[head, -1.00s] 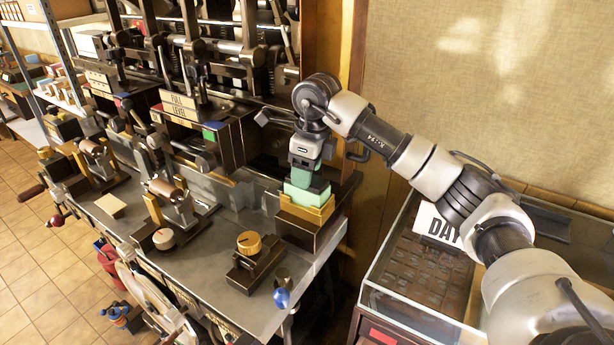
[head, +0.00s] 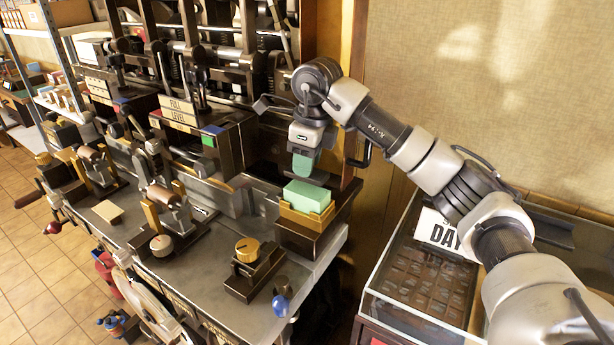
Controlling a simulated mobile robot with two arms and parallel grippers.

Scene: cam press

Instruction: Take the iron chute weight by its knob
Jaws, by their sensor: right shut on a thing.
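My right gripper (head: 305,148) hangs above the brass-edged chute at the right end of the press bench. The knob is hidden by the gripper, and the fingers are hard to make out. The piece hangs apart from a light green block (head: 307,196) that sits in the brass chute holder (head: 306,217). My left gripper is not in view.
A dark block with a brass dial (head: 248,250) and a blue-knobbed lever (head: 282,300) are near the bench's front edge. Press levers (head: 195,80) stand behind. A glass-topped case (head: 425,280) with a "DAY" card (head: 440,232) is at right.

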